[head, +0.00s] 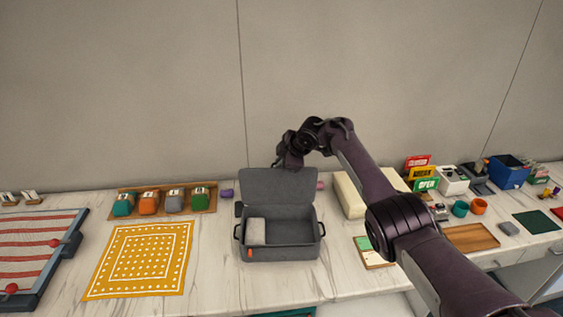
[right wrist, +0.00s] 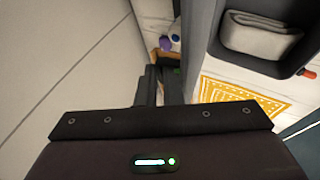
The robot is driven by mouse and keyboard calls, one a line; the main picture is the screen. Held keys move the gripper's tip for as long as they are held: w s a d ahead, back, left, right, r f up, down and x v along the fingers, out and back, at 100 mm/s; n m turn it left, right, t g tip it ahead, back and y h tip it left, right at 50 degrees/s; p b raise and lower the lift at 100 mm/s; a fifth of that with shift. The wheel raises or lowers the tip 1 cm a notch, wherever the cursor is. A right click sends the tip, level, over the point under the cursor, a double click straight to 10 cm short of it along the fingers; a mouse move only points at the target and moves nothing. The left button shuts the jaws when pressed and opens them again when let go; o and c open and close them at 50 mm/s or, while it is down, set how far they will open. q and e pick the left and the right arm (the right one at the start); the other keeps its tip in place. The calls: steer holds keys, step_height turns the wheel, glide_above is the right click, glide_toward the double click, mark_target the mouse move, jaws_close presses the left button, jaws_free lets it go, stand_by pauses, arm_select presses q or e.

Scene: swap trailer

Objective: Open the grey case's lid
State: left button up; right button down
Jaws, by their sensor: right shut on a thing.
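The grey case (head: 284,254) stands on the white marble counter with its lid (head: 280,186) raised roughly upright at the back. Its inside is exposed, with a folded light cloth (head: 256,231) at the left. My right gripper (head: 286,164) is at the upper edge of the lid and shut on it; its fingertips are partly hidden in the head view. In the right wrist view the fingers (right wrist: 164,84) lie against the dark lid (right wrist: 198,50), and the cloth (right wrist: 262,36) shows inside the case. My left gripper is not in view.
A yellow dotted cloth (head: 143,258) lies left of the case, and a wooden rack (head: 209,207) with several coloured containers stands behind it. A cream block (head: 350,197) stands right of the lid. The wall (head: 150,80) rises behind the counter.

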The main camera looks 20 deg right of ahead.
steer(key=c, duration=1.8)
jaws_free()
steer(key=shift+c, duration=0.2)
steer(key=shift+r, duration=0.1)
steer(key=shift+d+r+p, duration=0.3)
steer(key=shift+r+p, duration=0.5)
steer(key=shift+p, duration=0.1)
step_height(320, 180, up, 7)
steer(key=s+d+p, duration=0.1)
steer(key=d+p, duration=0.1)
steer(key=p, duration=0.4)
steer(key=shift+d+f, duration=0.2)
steer(key=shift+d, duration=0.15)
